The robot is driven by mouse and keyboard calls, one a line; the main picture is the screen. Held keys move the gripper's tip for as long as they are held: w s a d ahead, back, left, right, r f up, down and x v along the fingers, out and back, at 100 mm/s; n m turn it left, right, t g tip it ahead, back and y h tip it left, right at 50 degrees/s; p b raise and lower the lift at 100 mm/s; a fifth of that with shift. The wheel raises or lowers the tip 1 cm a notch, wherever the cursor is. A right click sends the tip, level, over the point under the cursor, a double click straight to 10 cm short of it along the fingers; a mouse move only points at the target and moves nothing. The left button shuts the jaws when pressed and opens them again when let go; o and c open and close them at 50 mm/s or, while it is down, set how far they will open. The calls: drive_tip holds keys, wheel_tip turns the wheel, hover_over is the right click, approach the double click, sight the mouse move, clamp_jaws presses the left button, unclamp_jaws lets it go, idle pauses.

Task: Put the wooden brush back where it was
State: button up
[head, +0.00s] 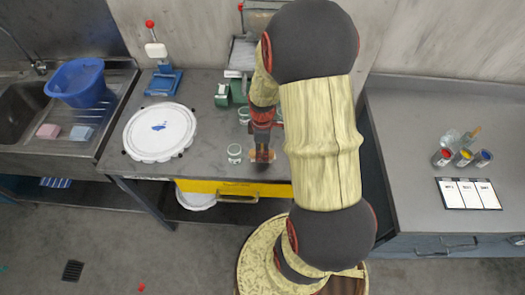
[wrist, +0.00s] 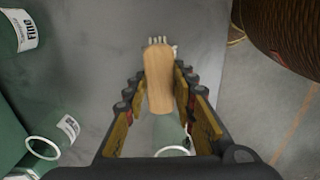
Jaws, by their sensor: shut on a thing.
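The wooden brush (wrist: 158,82) is between the two fingers of my gripper (wrist: 160,98) in the wrist view. Its light wooden handle runs up the picture, with pale bristle-like tips showing at its far end. In the head view my gripper (head: 262,143) is over the front part of the middle table, right of a small jar. The brush shows only as a small brown patch (head: 262,155) there. I cannot tell whether it touches the table top.
The middle table (head: 210,95) holds a round white lid (head: 160,132), a blue stand (head: 164,82), small jars (head: 234,153) and a green machine (head: 222,96). A sink with a blue basin (head: 76,82) stands left. Paint pots (head: 463,157) and a card (head: 468,194) lie on the right bench.

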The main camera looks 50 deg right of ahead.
drive_tip(key=o, duration=1)
wheel_tip(320, 180, up, 12)
drive_tip(key=p, duration=0.2)
drive_tip(key=a+r+m+t, duration=0.3)
drive_tip(key=a+r+m, duration=0.1)
drive_tip(key=a+r, duration=0.85)
drive_tip(key=s+a+r+m+t, duration=0.1)
drive_tip(key=s+a+r, duration=0.1)
drive_tip(key=a, duration=0.1)
drive_tip(key=s+a+r+m, duration=0.1)
drive_tip(key=s+a+r, duration=0.2)
drive_tip(key=a, duration=0.1)
drive_tip(key=s+a+r+m+t, duration=0.1)
drive_tip(key=s+a+r+m, duration=0.1)
drive_tip(key=a, duration=0.1)
drive_tip(key=shift+s+a+r+t, duration=0.2)
drive_tip(key=shift+r+t, duration=0.1)
drive_tip(key=shift+r, duration=0.1)
drive_tip(key=shift+f, duration=0.1)
